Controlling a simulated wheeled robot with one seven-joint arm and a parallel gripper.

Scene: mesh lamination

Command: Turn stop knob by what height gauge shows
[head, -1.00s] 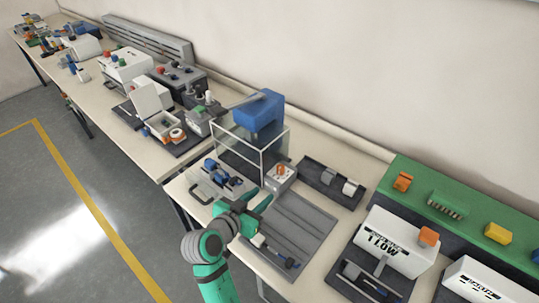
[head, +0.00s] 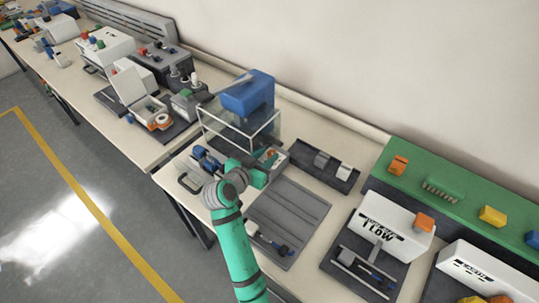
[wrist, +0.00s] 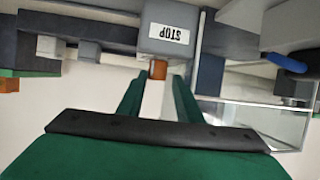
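The stop knob is a small orange knob (wrist: 158,69) on a grey block with a STOP label (wrist: 169,33), upside down in the wrist view. In the head view a bit of orange knob (head: 270,154) shows just past my gripper (head: 264,172). In the wrist view the green fingers (wrist: 158,92) are apart, with the knob between their tips and a pale gap behind it. Contact with the knob cannot be told. A white box (head: 396,226) at the right carries a dark label that seems to read LOW; I cannot tell whether it is the height gauge.
A clear case with a blue machine head (head: 248,93) stands behind the stop block. A ribbed grey mat (head: 290,215) lies to the right. A dark tray (head: 325,167) with small blocks is behind it. A green bench unit (head: 450,205) stands at the back right.

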